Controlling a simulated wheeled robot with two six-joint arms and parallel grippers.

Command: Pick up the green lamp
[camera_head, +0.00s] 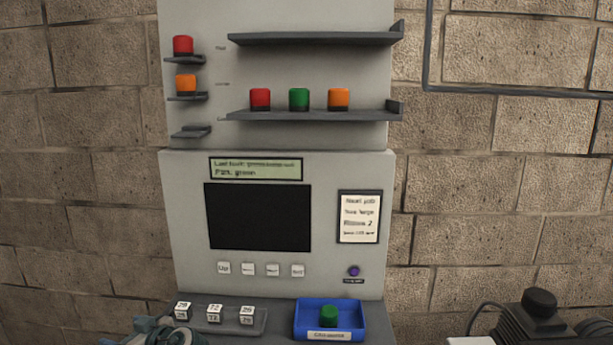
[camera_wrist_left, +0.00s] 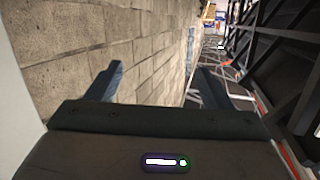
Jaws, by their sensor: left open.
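One green lamp (camera_head: 299,99) stands upright on the lower long shelf, between a red lamp (camera_head: 260,98) and an orange lamp (camera_head: 338,98). Another green lamp (camera_head: 328,315) sits in the blue tray (camera_head: 359,318) on the ledge at the bottom. My left gripper (camera_head: 165,336) shows only partly at the bottom left edge, left of the blue tray and well below the shelf. In the left wrist view its two fingers (camera_wrist_left: 160,72) are spread apart with nothing between them. My right gripper cannot be made out.
White cubes (camera_head: 214,314) lie in a grey tray near my left gripper. Small side shelves hold another red lamp (camera_head: 183,45) and orange lamp (camera_head: 186,83); the lowest side shelf (camera_head: 191,131) is empty. The upper long shelf (camera_head: 315,39) is empty. A dark ribbed block (camera_head: 535,316) stands bottom right.

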